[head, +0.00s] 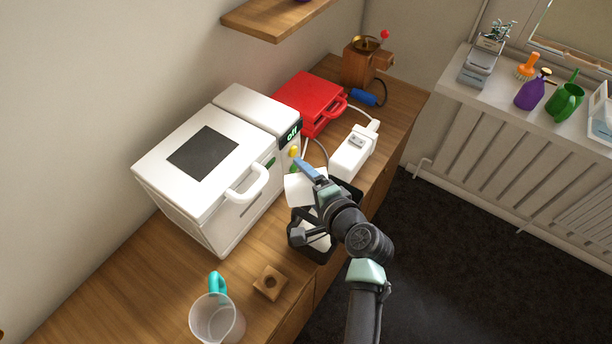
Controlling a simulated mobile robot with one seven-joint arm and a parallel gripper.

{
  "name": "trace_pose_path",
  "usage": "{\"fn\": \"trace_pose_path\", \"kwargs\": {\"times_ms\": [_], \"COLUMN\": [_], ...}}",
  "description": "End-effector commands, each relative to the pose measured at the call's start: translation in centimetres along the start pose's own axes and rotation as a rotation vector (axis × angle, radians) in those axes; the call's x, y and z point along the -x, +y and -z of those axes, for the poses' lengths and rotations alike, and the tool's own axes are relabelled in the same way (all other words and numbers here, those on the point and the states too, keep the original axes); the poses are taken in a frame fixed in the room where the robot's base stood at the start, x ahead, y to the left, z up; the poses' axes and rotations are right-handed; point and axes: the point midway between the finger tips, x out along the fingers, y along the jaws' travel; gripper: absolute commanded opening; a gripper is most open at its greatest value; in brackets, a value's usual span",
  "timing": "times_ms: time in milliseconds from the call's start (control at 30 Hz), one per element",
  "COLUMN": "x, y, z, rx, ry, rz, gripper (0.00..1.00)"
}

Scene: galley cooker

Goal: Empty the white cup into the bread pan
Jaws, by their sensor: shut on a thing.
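My gripper (305,168) reaches left over the counter from the end of my arm. It is shut on the white cup (298,190), which shows as a pale, square-edged shape under the bluish gripper end. The cup's opening and contents cannot be made out. Below and partly behind my arm is a dark-rimmed container that looks like the bread pan (291,222), with pale surfaces inside its rim. The cup shows just beyond the pan's visible near part. My arm hides much of the pan, and I cannot tell whether the cup is over it or touching it.
A white bread maker (215,165), lid shut, stands left of my gripper. A red appliance (312,103), a white appliance (352,152) and a wooden grinder (360,68) stand behind. A clear jug (216,322) and a wooden block (270,283) are in front. The counter's left front is clear.

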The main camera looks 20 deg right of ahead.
Motion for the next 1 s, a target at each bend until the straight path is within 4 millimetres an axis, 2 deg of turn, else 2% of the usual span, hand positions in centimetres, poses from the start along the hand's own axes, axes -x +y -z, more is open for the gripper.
{"fn": "trace_pose_path", "kwargs": {"times_ms": [33,167,567,900,1000], "x": [0.2,0.1,0.1,0.4,0.7], "y": [-0.5,-0.3,-0.2,-1.1,-0.8], "z": [-0.1,-0.1,0.0,-0.3,0.5], "rx": [0.024,0.059,0.029,0.217,0.231], "ry": [0.009,0.027,0.015,0.095,0.107], "rz": [-0.011,-0.025,-0.012,-0.090,-0.098], "gripper": [0.12,0.12,0.12,0.12,0.12]}}
